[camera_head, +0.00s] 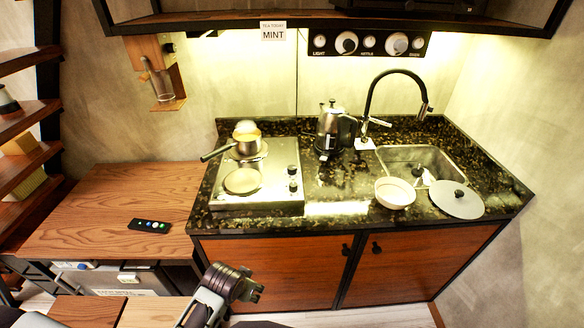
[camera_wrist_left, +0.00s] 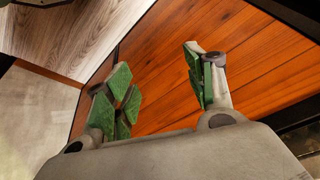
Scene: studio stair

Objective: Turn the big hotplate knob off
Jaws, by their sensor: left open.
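A silver two-burner hotplate (camera_head: 222,201) sits on the left part of the dark granite counter. Two black knobs stand on its right side, a rear knob (camera_head: 293,170) and a front knob (camera_head: 294,187). I cannot tell which knob is the big one or how either is turned. My left gripper (camera_head: 248,283) is low in front of the cabinet, below the counter edge and apart from the hotplate. In the left wrist view my left gripper (camera_wrist_left: 160,88) shows its green-padded fingers spread and empty, with wood panel behind them. My right gripper is not in view.
A pan (camera_head: 246,147) with something in it stands on the rear burner; its handle points left. A kettle (camera_head: 329,126), white bowl (camera_head: 395,192), round lid (camera_head: 456,199) and sink (camera_head: 418,158) are to the right. A remote (camera_head: 149,226) lies on the wooden bench (camera_head: 100,215).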

